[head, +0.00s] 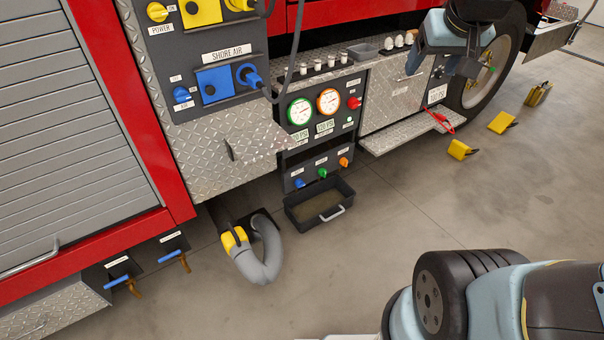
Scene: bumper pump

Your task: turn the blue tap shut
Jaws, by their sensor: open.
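A small blue tap (299,183) is on the dark panel (291,172) low on the truck's side, left of a green tap (322,172) and an orange tap (344,162). Its exact handle angle is too small to tell. My gripper (441,70) is at the upper right, in front of the silver cabinet and near the wheel. It is open and empty, well to the right of and above the blue tap, touching none of the taps.
A black drip tray (309,217) sits on the floor below the taps, beside a grey hose (265,268). Two blue-handled valves (122,281) are at the lower left. A diamond-plate step (410,130) juts out at right. Yellow chocks (459,150) lie on otherwise open floor.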

